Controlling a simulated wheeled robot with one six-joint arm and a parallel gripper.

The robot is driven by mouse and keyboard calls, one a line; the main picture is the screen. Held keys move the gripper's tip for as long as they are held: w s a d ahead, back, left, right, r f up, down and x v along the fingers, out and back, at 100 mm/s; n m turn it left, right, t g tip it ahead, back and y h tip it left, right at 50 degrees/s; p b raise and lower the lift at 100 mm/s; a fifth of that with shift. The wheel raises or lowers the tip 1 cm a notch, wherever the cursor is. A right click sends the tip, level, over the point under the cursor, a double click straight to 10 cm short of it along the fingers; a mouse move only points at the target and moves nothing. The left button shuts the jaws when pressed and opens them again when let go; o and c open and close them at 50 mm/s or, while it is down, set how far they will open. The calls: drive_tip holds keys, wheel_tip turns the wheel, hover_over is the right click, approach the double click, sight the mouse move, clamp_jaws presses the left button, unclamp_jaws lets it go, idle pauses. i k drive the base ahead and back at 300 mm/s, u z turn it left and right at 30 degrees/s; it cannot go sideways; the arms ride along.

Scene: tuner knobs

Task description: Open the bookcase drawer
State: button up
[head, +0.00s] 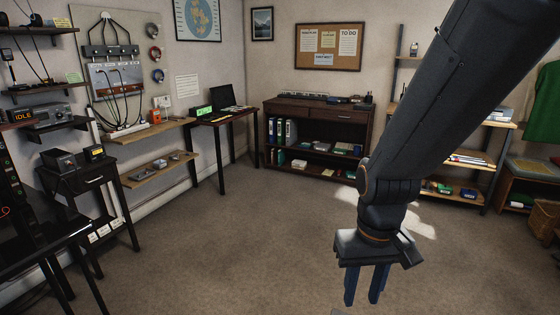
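The dark wooden bookcase (268,132) stands against the back wall, beyond open floor. A drawer (343,117) with a small pale handle shows at the upper right of its front and looks shut. Binders, books and boxes fill the shelves below. My gripper (364,287) hangs in the right foreground with its blue fingers pointing down. The fingers are apart, with only floor visible between them. It is well in front of the bookcase and touches nothing. My arm covers part of the area right of the bookcase.
Carpet (230,235) is clear between me and the bookcase. A desk with a laptop (222,97) stands left of the bookcase. A small black table (92,181) and wall shelves line the left. A shelf unit (488,124) and a bench (530,168) stand at right.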

sight(318, 113)
drive_tip(key=i, duration=2.05)
drive_tip(key=z, duration=0.25)
drive_tip(key=i, duration=3.1)
drive_tip(key=z, duration=0.2)
